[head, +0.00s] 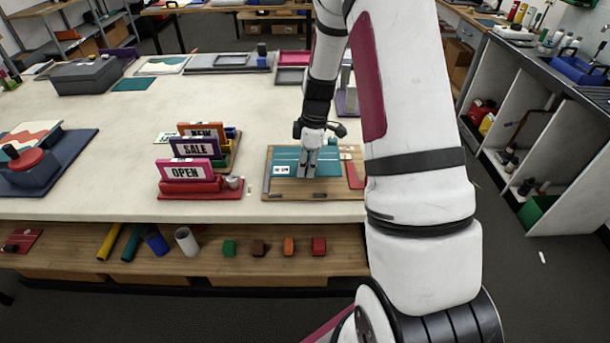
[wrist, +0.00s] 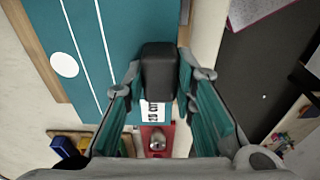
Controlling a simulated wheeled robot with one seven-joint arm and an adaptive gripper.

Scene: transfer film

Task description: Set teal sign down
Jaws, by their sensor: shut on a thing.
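The teal sign (head: 322,157) is a flat teal panel with a white label, lying level over a wooden board (head: 310,195) at the front of the table. In the wrist view the sign (wrist: 98,75) shows white lines, a white circle and a label with black print. My gripper (head: 307,172) points down over the sign. In the wrist view its fingers (wrist: 160,80) are closed on a dark block (wrist: 158,70) standing over the sign, apparently its grip. I cannot tell whether the sign touches the board.
A red strip (head: 355,174) lies at the board's right.

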